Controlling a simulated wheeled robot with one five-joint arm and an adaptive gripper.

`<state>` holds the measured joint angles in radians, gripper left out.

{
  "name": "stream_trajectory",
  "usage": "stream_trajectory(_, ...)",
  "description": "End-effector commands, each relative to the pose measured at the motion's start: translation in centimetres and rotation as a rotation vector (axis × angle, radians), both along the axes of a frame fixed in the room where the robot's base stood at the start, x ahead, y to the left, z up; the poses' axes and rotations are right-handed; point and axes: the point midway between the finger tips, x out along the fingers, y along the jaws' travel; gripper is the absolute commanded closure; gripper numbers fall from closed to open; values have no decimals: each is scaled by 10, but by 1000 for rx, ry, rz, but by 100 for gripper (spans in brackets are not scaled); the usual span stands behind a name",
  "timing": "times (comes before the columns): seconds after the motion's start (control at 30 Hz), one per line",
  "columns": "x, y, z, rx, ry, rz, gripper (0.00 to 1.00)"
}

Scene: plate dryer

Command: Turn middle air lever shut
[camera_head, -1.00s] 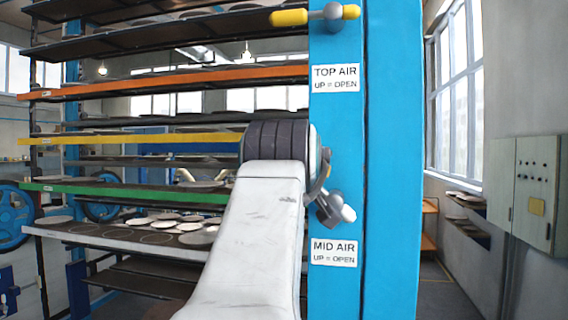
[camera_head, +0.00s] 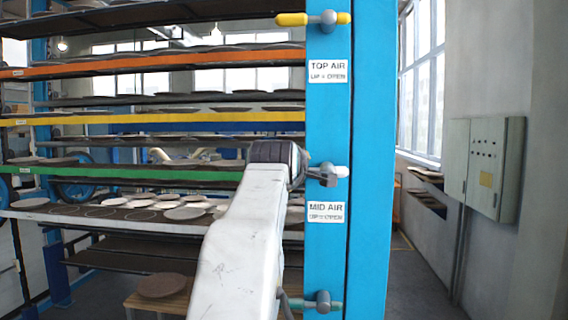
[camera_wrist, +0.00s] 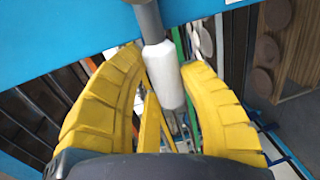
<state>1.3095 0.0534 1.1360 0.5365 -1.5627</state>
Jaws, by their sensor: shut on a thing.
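The middle air lever has a white handle (camera_wrist: 163,75) that lies between the two yellow fingers of my gripper (camera_wrist: 164,62) in the wrist view, and the gripper is shut on it. In the head view its grey hub (camera_head: 327,174) sits on the blue post above the MID AIR label (camera_head: 325,212), which reads up = open. A short white end points right from the hub, about level. The handle side, to the left, is hidden behind my arm, and so are most of my fingers.
The yellow top air lever (camera_head: 305,19) lies level higher on the blue post (camera_head: 372,120). A green-handled lever (camera_head: 322,303) sits lower down. Shelves with plates (camera_head: 150,121) stand left of the post. A grey control box (camera_head: 487,167) hangs on the right wall.

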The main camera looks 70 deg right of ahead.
Motion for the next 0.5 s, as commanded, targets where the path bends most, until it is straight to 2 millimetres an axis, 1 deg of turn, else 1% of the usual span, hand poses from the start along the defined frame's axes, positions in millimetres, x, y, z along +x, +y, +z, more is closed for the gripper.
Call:
stream_trajectory(0.03,0,-3,-5,9,8,-1,100)
stream_trajectory(0.2,-1,-7,-6,5,23,-1,100)
stream_trajectory(0.5,-1,-7,-7,5,27,-1,100)
